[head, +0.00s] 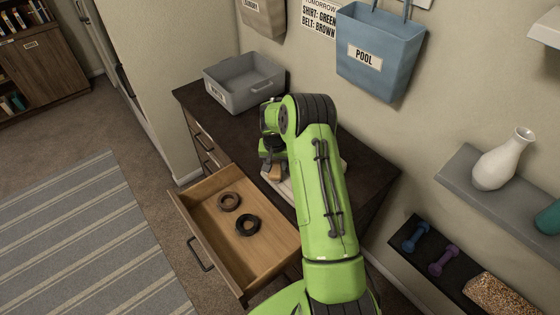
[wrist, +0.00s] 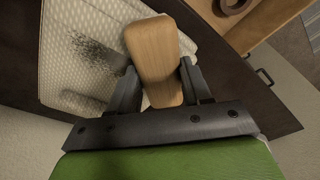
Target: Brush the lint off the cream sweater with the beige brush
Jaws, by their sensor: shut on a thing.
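The cream sweater (wrist: 60,75) lies folded on the dark dresser top, with dark lint (wrist: 98,50) in a patch on its knit and a fainter patch nearer my gripper. My gripper (wrist: 158,88) is shut on the beige brush (wrist: 153,45), a wooden block between the two fingers. The brush is over the sweater's edge close to the lint; whether it touches the cloth I cannot tell. In the head view my arm hides most of the sweater, and only a bit of the brush (head: 275,173) shows beside my gripper.
A grey bin (head: 243,82) stands at the dresser's back left. An open drawer (head: 205,240) juts out in front, holding a brown belt (head: 229,202) and a black belt (head: 248,225), both coiled. A blue POOL bag (head: 378,55) hangs on the wall above.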

